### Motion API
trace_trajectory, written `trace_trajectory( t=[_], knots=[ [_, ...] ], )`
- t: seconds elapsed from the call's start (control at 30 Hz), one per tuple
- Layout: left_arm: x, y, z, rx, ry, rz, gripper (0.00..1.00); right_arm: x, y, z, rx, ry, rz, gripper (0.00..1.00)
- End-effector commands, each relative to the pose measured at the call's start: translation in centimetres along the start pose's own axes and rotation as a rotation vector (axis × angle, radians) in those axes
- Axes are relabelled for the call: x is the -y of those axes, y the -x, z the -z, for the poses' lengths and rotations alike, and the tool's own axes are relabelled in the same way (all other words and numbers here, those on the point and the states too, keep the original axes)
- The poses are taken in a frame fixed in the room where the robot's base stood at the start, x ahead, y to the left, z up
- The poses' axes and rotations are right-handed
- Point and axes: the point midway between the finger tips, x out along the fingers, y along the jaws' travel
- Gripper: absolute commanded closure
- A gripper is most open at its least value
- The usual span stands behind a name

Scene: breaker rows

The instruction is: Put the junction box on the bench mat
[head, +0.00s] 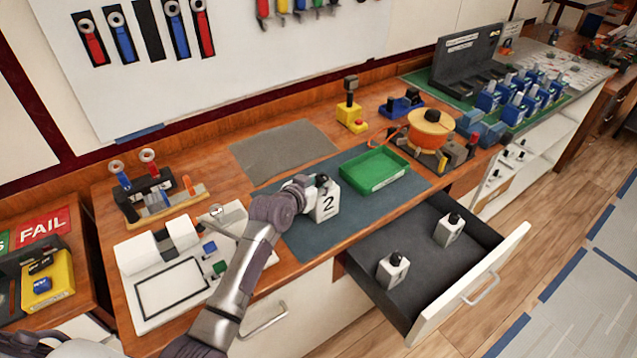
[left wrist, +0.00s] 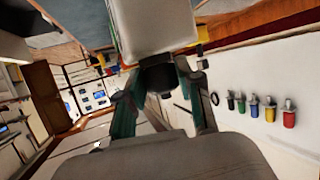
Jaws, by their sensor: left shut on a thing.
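The junction box is most likely the white box marked "2" (head: 326,203), with a black knob on top. My left gripper (head: 314,186) is shut on it by its top; the box appears upright over the blue-grey mat (head: 305,238), just left of the green tray. I cannot tell whether its base touches the mat. In the left wrist view the white box (left wrist: 158,26) sits between the two green fingers (left wrist: 160,78). A second, plain grey mat (head: 283,150) lies behind, near the wall; which one is the bench mat is not marked. My right gripper is not in view.
The green tray (head: 376,171) is empty on the blue-grey mat. An open drawer (head: 425,272) in front holds two similar white boxes, one of them here (head: 393,270). A white panel (head: 170,285) and a tool rack (head: 160,200) stand left. An orange reel (head: 431,128) stands right.

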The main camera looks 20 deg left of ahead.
Motion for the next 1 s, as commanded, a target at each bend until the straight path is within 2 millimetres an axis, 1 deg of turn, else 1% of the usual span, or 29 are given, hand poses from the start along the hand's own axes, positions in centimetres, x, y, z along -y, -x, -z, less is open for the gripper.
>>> trace_trajectory(
  t=[0.03, 0.07, 0.2, 0.5, 0.57, 0.63, 0.77, 1.0],
  knots=[
    [0.0, -0.1, 0.0, -0.005, -0.001, 0.000, 1.00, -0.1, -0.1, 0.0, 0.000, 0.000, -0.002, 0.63],
    [0.0, -0.1, -0.2, 0.000, -0.001, 0.000, 0.63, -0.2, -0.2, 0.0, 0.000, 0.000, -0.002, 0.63],
    [0.0, -0.1, -0.1, 0.000, 0.000, 0.000, 0.40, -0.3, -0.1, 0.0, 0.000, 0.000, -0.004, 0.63],
    [0.0, 0.0, 0.0, 0.000, 0.000, 0.000, 0.39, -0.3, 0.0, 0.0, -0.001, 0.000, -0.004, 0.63],
    [0.0, 0.1, 0.2, 0.000, 0.000, 0.000, 0.39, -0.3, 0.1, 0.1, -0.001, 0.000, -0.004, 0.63],
    [0.0, 0.6, 0.0, 0.000, -0.001, 0.001, 0.39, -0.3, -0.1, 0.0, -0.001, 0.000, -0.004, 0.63],
    [0.0, 2.3, -0.1, 0.000, -0.001, 0.001, 0.39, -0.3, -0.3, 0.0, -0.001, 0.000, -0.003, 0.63],
    [0.0, 7.0, -0.1, -0.001, -0.003, 0.001, 0.39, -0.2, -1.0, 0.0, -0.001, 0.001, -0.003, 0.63]
  ],
)
